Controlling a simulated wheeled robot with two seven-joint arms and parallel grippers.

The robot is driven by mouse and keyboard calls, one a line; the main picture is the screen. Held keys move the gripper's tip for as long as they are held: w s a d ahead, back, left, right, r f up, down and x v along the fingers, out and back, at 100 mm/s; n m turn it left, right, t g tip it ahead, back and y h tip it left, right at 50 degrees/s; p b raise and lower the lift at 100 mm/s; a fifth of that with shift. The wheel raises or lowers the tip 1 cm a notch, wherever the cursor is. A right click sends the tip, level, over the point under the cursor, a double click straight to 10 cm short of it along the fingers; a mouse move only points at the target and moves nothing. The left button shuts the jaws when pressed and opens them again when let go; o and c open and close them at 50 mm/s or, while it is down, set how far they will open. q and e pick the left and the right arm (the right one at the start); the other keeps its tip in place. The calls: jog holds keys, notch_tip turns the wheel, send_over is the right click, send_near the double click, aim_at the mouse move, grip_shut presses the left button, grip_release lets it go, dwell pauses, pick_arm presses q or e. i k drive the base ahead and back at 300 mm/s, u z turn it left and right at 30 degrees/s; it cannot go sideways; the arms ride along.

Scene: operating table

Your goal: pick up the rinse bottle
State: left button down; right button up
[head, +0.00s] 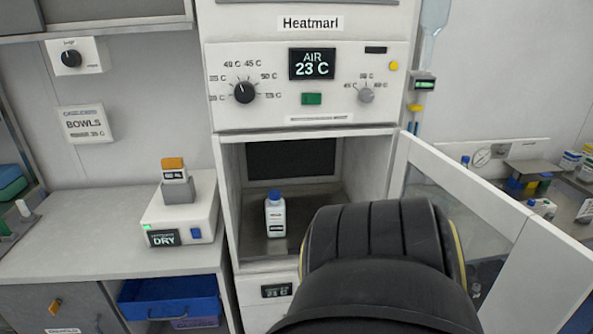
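A white bottle with a blue cap (274,217), which looks like the rinse bottle, stands upright inside the open warming cabinet (228,215). Its label is too small to read. It stands left of centre on the cabinet floor, and nothing touches it in view. A large black arm link of mine rises from the bottom edge, right of the bottle, and covers the right part of the cabinet opening. No gripper fingers show; any gripper beyond the link is hidden. My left gripper is out of the picture.
The cabinet door (478,190) stands swung open to the right, close to my arm. Left of the cabinet, a dry unit (181,222) with an orange-topped block sits on the counter (85,240). Below it is a blue drawer (170,300). Small bottles stand at far right.

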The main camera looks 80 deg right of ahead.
aim_at(275, 206)
jog(key=z, duration=2.35)
jog(key=i, duration=1.15)
jog(key=u, duration=1.15)
